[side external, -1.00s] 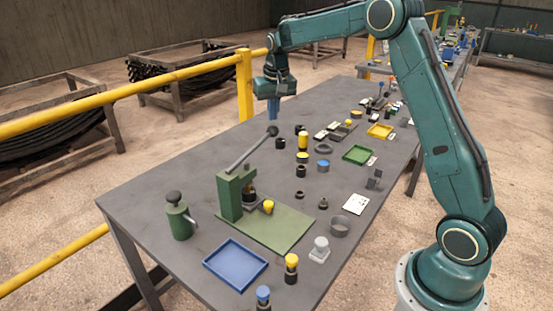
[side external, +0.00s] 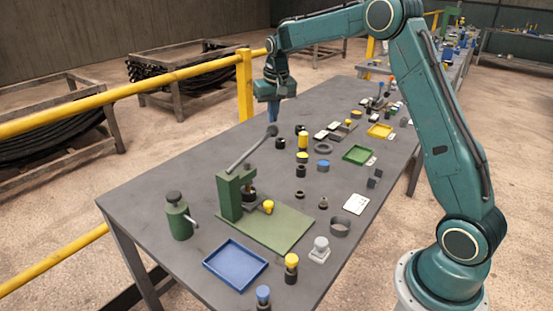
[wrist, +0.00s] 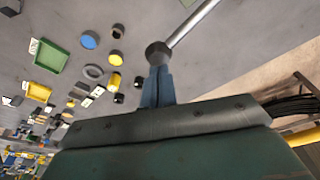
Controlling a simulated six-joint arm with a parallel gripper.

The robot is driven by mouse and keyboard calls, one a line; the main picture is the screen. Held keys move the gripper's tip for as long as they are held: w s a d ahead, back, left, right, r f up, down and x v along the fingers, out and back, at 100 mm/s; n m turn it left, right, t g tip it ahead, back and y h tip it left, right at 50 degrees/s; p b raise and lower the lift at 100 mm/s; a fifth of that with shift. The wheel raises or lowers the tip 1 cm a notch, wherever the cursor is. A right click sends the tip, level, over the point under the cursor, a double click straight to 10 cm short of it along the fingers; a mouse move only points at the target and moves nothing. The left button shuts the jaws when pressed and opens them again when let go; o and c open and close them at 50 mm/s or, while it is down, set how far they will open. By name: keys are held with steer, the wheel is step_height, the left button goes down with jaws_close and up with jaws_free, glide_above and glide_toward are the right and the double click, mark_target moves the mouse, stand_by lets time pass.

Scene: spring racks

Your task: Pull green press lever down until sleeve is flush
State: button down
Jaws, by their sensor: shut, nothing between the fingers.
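The green press (side external: 230,196) stands on its green base plate (side external: 285,232) near the front of the table. Its grey lever (side external: 248,150) slants up to the right and ends in a dark knob (side external: 272,130). A yellow-topped part (side external: 268,207) sits by the press; the sleeve's seating is too small to tell. My gripper (side external: 274,118) is above the table's far left edge, behind the knob in the side view. In the wrist view my shut blue fingers (wrist: 158,75) point at the knob (wrist: 158,52), overlapping it in the picture. I cannot tell whether they touch it.
A green hand pump-like part (side external: 178,218) stands left of the press. A blue tray (side external: 235,266) and small capped parts lie in front. A green tray (side external: 358,155), a yellow tray (side external: 380,131) and several small parts fill the right. A yellow rail (side external: 130,92) runs behind the table.

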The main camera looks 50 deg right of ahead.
mark_target(274, 132)
steer(key=shift+f, duration=4.35)
steer(key=shift+r, duration=0.1)
steer(key=shift+r, duration=6.55)
